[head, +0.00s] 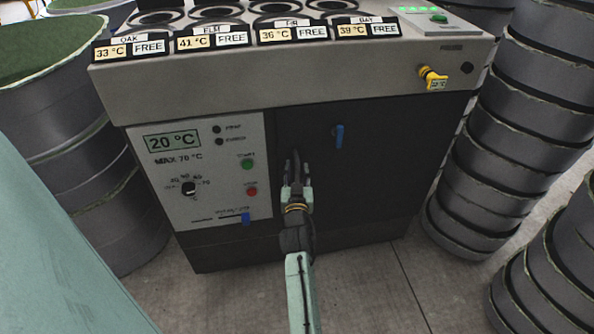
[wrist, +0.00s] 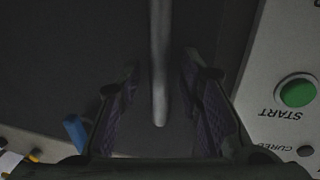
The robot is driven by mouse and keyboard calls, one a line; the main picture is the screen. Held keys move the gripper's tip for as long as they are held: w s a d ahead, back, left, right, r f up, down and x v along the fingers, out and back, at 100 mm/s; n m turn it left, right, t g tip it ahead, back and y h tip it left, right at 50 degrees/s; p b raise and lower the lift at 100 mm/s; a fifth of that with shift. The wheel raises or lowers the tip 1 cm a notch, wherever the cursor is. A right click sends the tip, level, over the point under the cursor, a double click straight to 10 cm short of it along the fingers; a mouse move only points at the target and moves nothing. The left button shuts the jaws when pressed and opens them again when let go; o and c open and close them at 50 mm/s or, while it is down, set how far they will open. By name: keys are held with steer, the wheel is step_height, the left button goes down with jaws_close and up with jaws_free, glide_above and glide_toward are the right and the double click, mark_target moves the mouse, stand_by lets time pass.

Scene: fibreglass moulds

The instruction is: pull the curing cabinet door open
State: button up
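The curing cabinet stands ahead in the head view, with its dark door (head: 375,165) on the right of the front. The door looks closed. A slim bar handle (wrist: 160,60) runs down the wrist view; in the head view it is small, dark and partly hidden by my gripper. My gripper (head: 297,170) is at the left part of the door. In the wrist view my gripper (wrist: 160,110) is open, with one finger on each side of the handle's end and a gap on both sides.
Left of the door is the control panel (head: 205,205), reading 20 °C, with a green START button (wrist: 297,92). A blue tab (head: 339,136) sits on the door. A yellow tagged key or knob (head: 432,76) is at upper right. Stacked grey drums (head: 480,190) stand close on both sides.

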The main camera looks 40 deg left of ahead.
steer(key=shift+c, duration=0.6)
jaws_close()
